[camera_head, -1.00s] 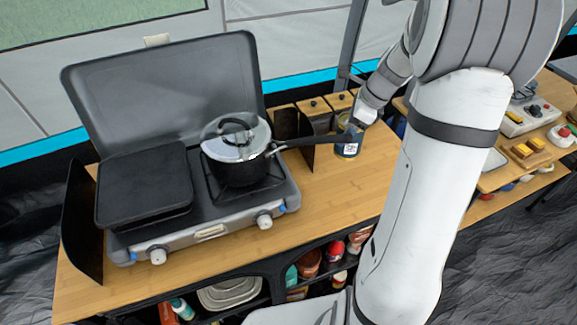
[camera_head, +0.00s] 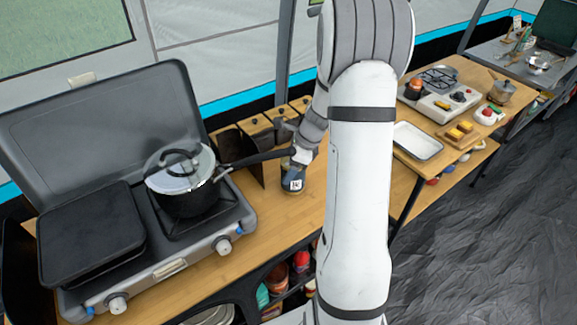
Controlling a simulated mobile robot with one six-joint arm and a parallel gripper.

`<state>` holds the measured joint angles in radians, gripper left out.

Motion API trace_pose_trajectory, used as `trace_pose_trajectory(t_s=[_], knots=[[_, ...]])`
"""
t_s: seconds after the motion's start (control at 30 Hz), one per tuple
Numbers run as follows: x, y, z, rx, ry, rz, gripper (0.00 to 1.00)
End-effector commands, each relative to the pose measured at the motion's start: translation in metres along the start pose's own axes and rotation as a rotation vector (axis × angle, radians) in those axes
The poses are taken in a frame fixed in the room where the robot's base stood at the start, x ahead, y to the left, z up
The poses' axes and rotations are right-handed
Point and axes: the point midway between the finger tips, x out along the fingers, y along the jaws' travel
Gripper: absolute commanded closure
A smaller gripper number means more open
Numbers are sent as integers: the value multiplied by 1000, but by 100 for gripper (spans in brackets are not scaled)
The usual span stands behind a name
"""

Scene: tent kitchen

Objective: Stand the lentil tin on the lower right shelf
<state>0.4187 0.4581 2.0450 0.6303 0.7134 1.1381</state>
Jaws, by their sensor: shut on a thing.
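A dark tin with a white label (camera_head: 294,183), seemingly the lentil tin, is upright at the wooden counter, right of the stove. My gripper (camera_head: 293,163) is at its upper part and is shut on it; the fingers are small and partly dark in this view. I cannot tell whether the tin's base touches the counter. Shelves (camera_head: 288,285) with several tins and jars show under the counter, partly hidden by my arm. Another low shelf (camera_head: 468,166) with several items is under the table on the right.
A stove (camera_head: 165,265) with a lidded pot (camera_head: 190,195) stands left; the pot's long handle (camera_head: 255,158) reaches close to my gripper. The right table holds a white tray (camera_head: 417,140) and a toy-like burner (camera_head: 438,98). Dark floor is clear at right.

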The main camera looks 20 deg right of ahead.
Motion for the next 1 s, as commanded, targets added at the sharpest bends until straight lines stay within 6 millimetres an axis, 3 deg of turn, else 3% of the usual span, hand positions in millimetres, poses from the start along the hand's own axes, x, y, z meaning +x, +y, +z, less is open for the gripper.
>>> trace_pose_trajectory(t_s=[0.17, 0.2, 0.43, 0.77, 1.0], knots=[[3, 0, -1, 0, 0, 0, 70], [3, 0, -1, 0, 0, 1, 30], [3, 0, 0, -1, 0, 1, 12], [-3, 0, 1, -2, 0, 0, 11], [-44, -1, 1, -3, -1, -5, 11]])
